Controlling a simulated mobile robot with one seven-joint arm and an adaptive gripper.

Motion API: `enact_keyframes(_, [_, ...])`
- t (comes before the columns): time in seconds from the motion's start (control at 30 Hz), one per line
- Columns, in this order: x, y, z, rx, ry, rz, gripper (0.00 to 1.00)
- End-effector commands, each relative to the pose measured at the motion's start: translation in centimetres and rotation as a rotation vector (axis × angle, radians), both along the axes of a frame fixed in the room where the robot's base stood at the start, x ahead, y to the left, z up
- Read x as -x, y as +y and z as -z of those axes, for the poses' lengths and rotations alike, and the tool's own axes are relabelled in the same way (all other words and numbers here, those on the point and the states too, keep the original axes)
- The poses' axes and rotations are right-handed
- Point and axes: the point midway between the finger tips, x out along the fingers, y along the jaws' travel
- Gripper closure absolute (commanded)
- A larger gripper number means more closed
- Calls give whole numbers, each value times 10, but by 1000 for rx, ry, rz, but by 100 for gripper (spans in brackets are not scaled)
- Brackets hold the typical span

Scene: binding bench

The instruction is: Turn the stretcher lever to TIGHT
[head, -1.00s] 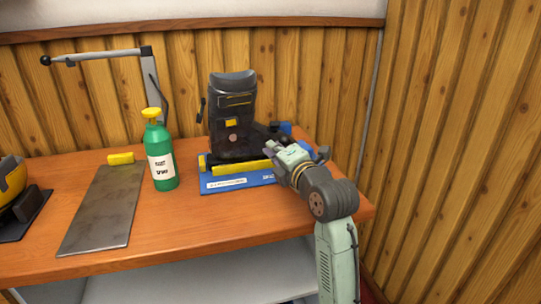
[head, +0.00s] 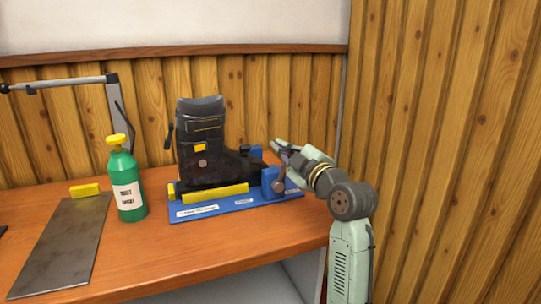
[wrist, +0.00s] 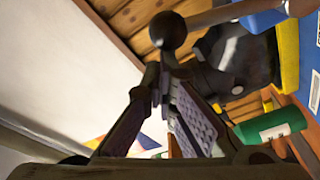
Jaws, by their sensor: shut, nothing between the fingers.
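The boot stretcher is a blue base (head: 240,205) on the bench, with a dark ski boot (head: 205,145) on it and a blue block (head: 271,181) at the toe end. Its lever (head: 280,183) is a grey rod at that block; in the wrist view the rod ends in a dark ball knob (wrist: 167,31). My gripper (head: 276,147) is above and beside the lever, its fingers shut and empty. In the wrist view its fingertips (wrist: 160,75) are close to the knob; I cannot tell whether they touch it. Lever markings are too small to read.
A green bottle (head: 126,185) with a yellow cap stands left of the stretcher. A metal plate (head: 62,235) and a yellow block (head: 85,190) lie further left. A grey arm fixture (head: 118,95) stands behind. The wood wall (head: 430,150) is close on the right.

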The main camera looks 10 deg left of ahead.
Motion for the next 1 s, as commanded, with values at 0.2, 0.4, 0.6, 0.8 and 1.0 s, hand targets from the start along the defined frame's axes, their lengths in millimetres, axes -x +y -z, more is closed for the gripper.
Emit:
enact_keyframes(0.2, [-13, -20, 5, -158, 106, 2, 100])
enact_keyframes(0.4, [-22, -32, 9, -273, 186, 0, 100])
enact_keyframes(0.6, [-28, -40, 13, -349, 236, 0, 100])
enact_keyframes(0.8, [-31, -45, 15, -386, 262, 0, 100])
enact_keyframes(1.0, [-31, -46, 15, -397, 270, 0, 100])
